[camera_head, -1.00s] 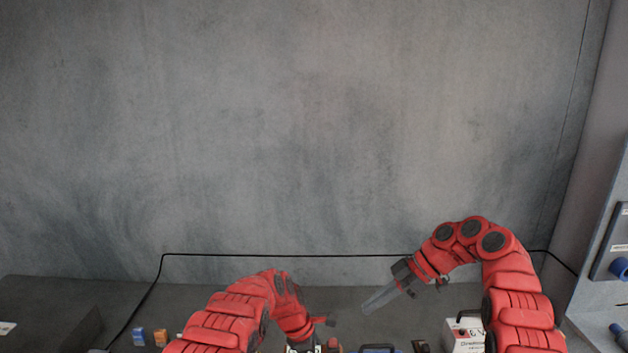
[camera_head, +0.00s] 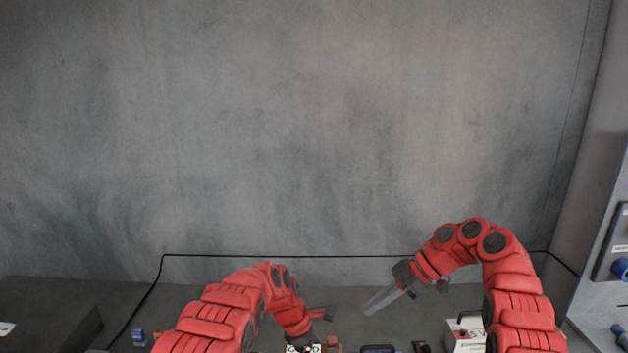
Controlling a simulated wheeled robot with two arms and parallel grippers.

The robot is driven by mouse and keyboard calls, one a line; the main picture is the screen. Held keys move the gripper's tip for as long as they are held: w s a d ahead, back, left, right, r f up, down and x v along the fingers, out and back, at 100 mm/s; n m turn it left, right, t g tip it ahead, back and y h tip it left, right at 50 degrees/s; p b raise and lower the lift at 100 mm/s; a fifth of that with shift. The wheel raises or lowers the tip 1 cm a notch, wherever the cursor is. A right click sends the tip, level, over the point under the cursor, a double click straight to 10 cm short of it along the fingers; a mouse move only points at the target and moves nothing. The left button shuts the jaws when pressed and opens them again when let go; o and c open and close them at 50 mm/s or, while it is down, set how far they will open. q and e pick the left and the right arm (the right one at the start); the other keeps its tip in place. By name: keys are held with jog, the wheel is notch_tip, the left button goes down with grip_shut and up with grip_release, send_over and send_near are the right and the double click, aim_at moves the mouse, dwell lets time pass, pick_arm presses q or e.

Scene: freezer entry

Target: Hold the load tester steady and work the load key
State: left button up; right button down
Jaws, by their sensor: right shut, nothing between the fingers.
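My right gripper (camera_head: 372,307) hangs above the bench in front of the grey wall. Its long grey fingers point down and left; they are shut and empty. My left arm comes in from the lower left and its wrist bends down to the bottom edge; its fingers are cut off below the picture. A white box (camera_head: 463,336) with a dark handle, red and dark parts on its face and small print stands to the right, partly behind my right arm. I cannot tell whether it is the load tester. No load key can be made out.
A blue block (camera_head: 138,337) sits at the lower left. A dark box (camera_head: 60,315) stands at the far left. A blue-grey item with a handle (camera_head: 379,349) is cut off at the bottom. A panel with blue knobs (camera_head: 612,255) is at the right. A black cable (camera_head: 300,256) runs along the wall.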

pick_arm(q)
jog(key=shift+b+v, duration=0.45)
jog(key=shift+v, duration=2.15)
jog(key=shift+a, duration=0.1)
jog(key=shift+w+a+r+p, duration=0.1)
jog(key=shift+a+r+p, duration=0.15)
jog(key=shift+r+p, duration=0.3)
jog(key=shift+p+v, duration=0.9)
jog(key=shift+v, duration=0.35)
jog(key=b+v, duration=0.3)
jog(key=v, duration=1)
jog(key=shift+a+r+b, duration=0.2)
jog(key=shift+r+b, duration=0.1)
jog(key=shift+b, duration=0.1)
